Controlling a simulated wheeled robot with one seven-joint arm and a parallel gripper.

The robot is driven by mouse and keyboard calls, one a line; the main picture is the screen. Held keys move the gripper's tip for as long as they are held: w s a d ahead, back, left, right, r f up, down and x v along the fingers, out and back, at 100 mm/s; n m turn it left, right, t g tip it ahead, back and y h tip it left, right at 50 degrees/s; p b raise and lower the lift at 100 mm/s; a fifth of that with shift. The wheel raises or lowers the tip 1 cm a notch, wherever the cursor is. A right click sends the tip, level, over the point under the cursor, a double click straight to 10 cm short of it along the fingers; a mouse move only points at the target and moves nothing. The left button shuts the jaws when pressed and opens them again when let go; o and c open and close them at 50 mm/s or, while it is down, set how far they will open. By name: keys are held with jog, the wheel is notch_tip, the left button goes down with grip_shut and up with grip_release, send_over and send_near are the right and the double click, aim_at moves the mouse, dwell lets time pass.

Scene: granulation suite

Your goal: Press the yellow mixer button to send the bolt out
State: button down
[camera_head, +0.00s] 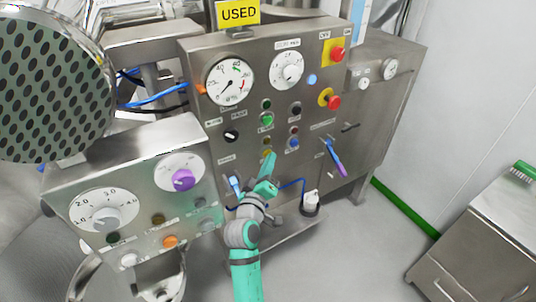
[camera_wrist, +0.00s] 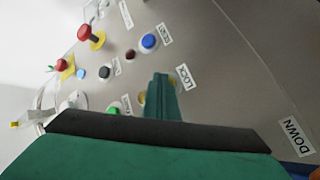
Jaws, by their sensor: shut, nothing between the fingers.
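A small dull-yellow round control (camera_head: 267,141) sits below the green button on the steel control panel (camera_head: 222,128). In the wrist view, a yellow round piece (camera_wrist: 141,97) shows just left of my fingertips, partly hidden by them. I cannot read its label. My gripper (camera_head: 268,162) is shut and empty, with its green fingers pointing at the panel just below the yellow control. In the wrist view, the closed fingers (camera_wrist: 160,84) stand beside the LOCK label. I cannot tell whether they touch the panel. No bolt can be made out.
Near my fingers are a green button (camera_head: 267,119), a blue button (camera_head: 293,143) and a purple-handled lever (camera_head: 334,158). Red emergency knobs (camera_head: 334,101) stand at the upper right. A smaller control box (camera_head: 130,190) stands close on the left. Floor is clear to the right, before a steel cabinet (camera_head: 480,255).

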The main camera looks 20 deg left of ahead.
jog(key=shift+s+d, duration=0.4)
jog(key=shift+d, duration=0.2)
jog(key=shift+s+d, duration=0.8)
jog(key=shift+d, duration=0.2)
jog(key=shift+s+d, duration=0.75)
jog(key=shift+d, duration=0.2)
dwell(0.9)
